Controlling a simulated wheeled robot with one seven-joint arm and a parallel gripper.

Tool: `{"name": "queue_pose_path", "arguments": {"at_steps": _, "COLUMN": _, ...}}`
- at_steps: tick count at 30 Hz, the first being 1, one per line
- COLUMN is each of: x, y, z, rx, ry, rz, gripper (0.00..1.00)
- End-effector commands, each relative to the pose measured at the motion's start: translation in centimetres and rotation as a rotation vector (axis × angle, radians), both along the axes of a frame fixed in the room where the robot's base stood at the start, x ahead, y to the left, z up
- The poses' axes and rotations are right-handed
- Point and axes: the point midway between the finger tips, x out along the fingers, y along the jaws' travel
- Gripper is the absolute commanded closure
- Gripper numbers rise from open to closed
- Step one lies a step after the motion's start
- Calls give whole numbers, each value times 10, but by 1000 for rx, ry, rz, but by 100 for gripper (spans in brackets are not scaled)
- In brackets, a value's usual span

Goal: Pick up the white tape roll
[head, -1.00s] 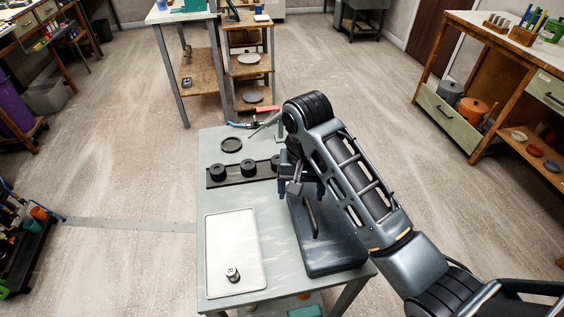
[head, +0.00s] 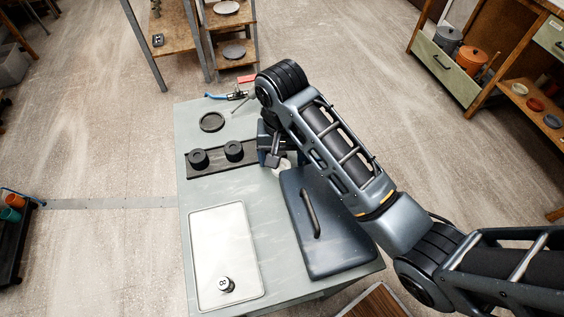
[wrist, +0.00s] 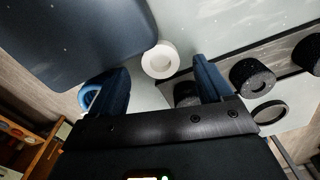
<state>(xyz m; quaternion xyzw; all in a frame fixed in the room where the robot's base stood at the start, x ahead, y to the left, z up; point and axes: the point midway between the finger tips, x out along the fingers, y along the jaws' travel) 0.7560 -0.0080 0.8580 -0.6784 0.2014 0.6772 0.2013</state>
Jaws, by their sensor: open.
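In the wrist view my gripper (wrist: 160,72) is open and empty. Its two dark blue fingers stand apart on either side of the roll's place in the picture. The gap in height to the roll is hard to tell.
The dark blue case (head: 325,225) lies right of the roll. A black rack (head: 217,160) with black round pieces is to its left, one near the right finger. A black ring (head: 212,121), white tray (head: 226,250) and blue ring (wrist: 86,97) are also near.

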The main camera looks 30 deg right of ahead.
Motion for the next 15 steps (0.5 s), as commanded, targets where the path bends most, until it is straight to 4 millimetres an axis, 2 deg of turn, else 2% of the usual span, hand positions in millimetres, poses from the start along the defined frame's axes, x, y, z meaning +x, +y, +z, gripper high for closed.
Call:
{"name": "queue_pose_path", "arguments": {"at_steps": 1, "x": -2, "y": 3, "z": -12, "rx": 1, "ry": 1, "rz": 2, "gripper": 21}}
{"name": "queue_pose_path", "arguments": {"at_steps": 6, "x": -5, "y": 6, "z": -24, "rx": 0, "ry": 2, "rz": 0, "gripper": 21}}
{"name": "queue_pose_path", "arguments": {"at_steps": 15, "x": -7, "y": 8, "z": -25, "rx": 0, "ry": 2, "rz": 1, "gripper": 21}}
